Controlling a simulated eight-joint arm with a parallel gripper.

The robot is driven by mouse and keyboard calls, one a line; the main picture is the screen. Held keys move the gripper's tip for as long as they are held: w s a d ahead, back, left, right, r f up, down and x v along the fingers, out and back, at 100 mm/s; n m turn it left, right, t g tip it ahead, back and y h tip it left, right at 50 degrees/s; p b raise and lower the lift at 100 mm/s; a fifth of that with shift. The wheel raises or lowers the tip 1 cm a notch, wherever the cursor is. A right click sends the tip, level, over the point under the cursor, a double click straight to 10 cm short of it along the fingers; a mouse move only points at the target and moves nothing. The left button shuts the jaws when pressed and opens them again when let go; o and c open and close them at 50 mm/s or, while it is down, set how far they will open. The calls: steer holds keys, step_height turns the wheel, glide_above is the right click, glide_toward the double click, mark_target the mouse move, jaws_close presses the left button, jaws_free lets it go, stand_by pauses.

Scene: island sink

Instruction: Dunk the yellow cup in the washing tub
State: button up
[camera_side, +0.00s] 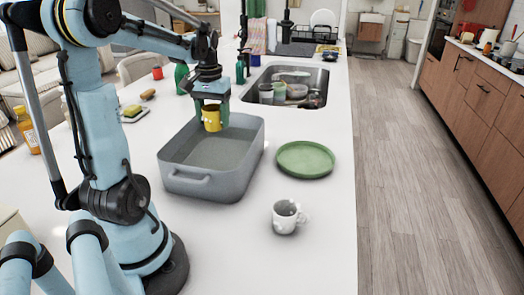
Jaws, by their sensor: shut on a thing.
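The yellow cup (211,120) is held by my gripper (211,107) above the far part of the washing tub. My gripper points down, with its green fingers shut on the cup. The cup looks upright, and its lower part hangs near the level of the tub's far rim. The washing tub (190,183) is a grey rectangular basin with a handle on its near side, standing on the white counter. The tub's inner floor shows grey; I cannot tell whether it holds water.
A green plate (305,160) lies right of the tub. A white mug (287,217) stands in front of it. A sink (287,86) with several dishes is behind. A sponge (133,113) and an orange bottle (27,130) are at left.

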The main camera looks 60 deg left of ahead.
steer(key=shift+f, duration=5.75)
step_height(320, 180, up, 21)
steer(key=w+d+m, duration=0.4)
steer(key=d, duration=0.9)
steer(key=w+d+m, duration=0.3)
steer(key=d+m, duration=0.2)
steer(key=d, duration=0.8)
steer(key=shift+d+f, duration=0.15)
steer(key=shift+f, duration=2.3)
